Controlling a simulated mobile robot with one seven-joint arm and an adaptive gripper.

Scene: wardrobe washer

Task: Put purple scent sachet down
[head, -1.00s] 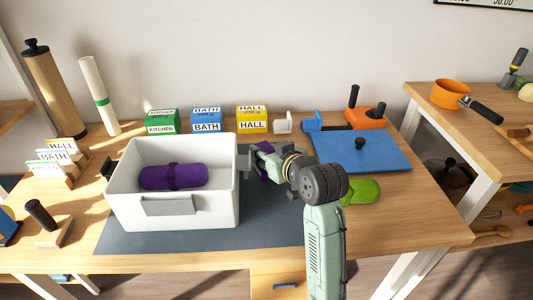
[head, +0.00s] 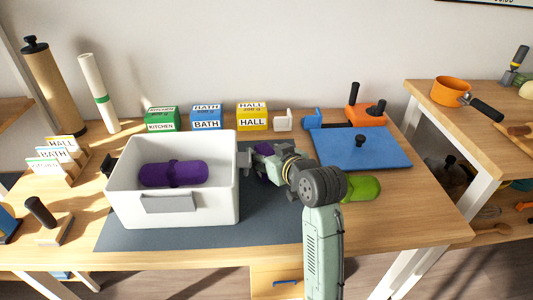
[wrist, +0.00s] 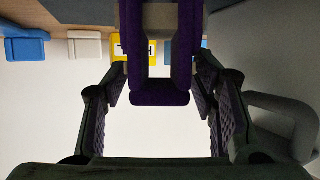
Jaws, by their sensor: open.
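The purple scent sachet (head: 263,151) shows only as a small purple patch behind my gripper, just right of the white bin. In the wrist view a purple piece (wrist: 160,98) with two upright strips stands between the fingers. My gripper (head: 258,153) is open, low over the dark mat and beside the bin's right wall. In the wrist view its fingers (wrist: 160,108) stand apart, with a gap visible beside the purple piece. Whether the sachet rests on a surface is hidden.
The white bin (head: 190,216) holds a purple roll (head: 173,174). Green, blue and yellow boxes (head: 252,117) stand behind. A blue board (head: 385,150) and a green roll (head: 363,187) are to the right. The dark mat (head: 265,222) is clear in front.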

